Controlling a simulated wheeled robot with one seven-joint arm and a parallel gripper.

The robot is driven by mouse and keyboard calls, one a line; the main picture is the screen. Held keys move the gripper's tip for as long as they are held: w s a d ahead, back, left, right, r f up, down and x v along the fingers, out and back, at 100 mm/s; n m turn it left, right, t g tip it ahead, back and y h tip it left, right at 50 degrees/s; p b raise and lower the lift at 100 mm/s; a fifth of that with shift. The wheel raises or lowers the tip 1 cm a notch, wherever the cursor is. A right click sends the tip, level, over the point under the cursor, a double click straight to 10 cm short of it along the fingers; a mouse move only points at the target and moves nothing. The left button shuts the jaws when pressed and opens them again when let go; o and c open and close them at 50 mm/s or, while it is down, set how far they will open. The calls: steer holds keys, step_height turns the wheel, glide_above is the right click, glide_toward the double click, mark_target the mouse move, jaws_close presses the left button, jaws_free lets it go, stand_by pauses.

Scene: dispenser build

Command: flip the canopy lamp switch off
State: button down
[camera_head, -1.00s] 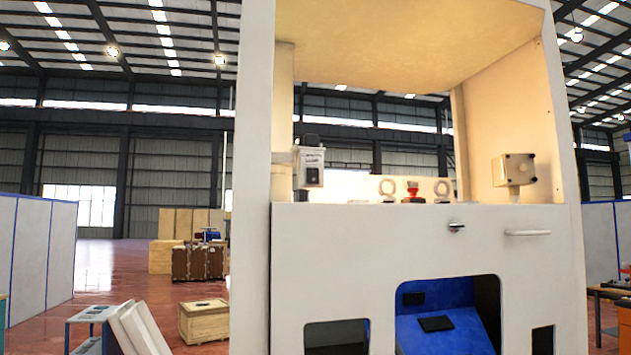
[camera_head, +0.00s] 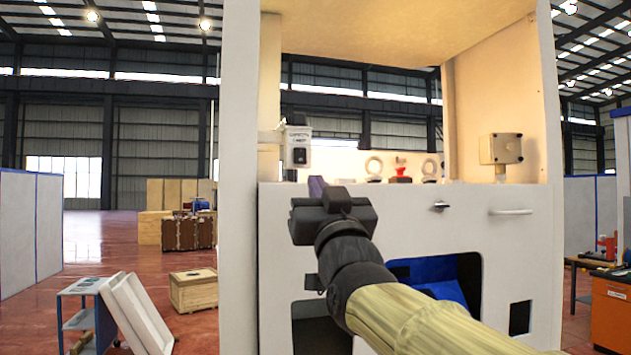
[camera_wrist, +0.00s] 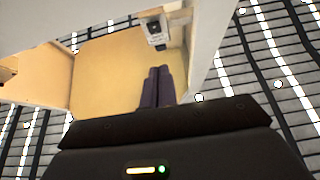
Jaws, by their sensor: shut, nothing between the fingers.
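The canopy lamp switch (camera_head: 298,147) is a small pale box with a label and a dark rocker, fixed at the left inner post of the white dispenser cabinet. It also shows near the top of the wrist view (camera_wrist: 153,28). Which way the rocker sits is too small to tell. My gripper (camera_head: 316,184) is in front of the cabinet, below the switch and slightly right of it in the head view. In the wrist view its two dark purple fingers (camera_wrist: 158,72) are together and empty, pointing up toward the switch, with a visible gap between.
The cabinet's canopy (camera_head: 400,20) overhangs the opening. A handle (camera_head: 511,212) is on the front panel. A cart (camera_head: 85,310) stands lower left.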

mark_target(298, 158)
steer(key=w+a+r+p, duration=0.1)
steer(key=w+p, duration=0.1)
steer(key=w, duration=0.1)
steer(key=w+a+r+p, duration=0.1)
steer(key=w+p, duration=0.2)
steer(key=w, duration=0.1)
steer(key=w+a+r+p, duration=0.1)
steer(key=w+p, duration=0.2)
steer(key=shift+w+r, duration=0.25)
steer(key=shift+r, duration=0.15)
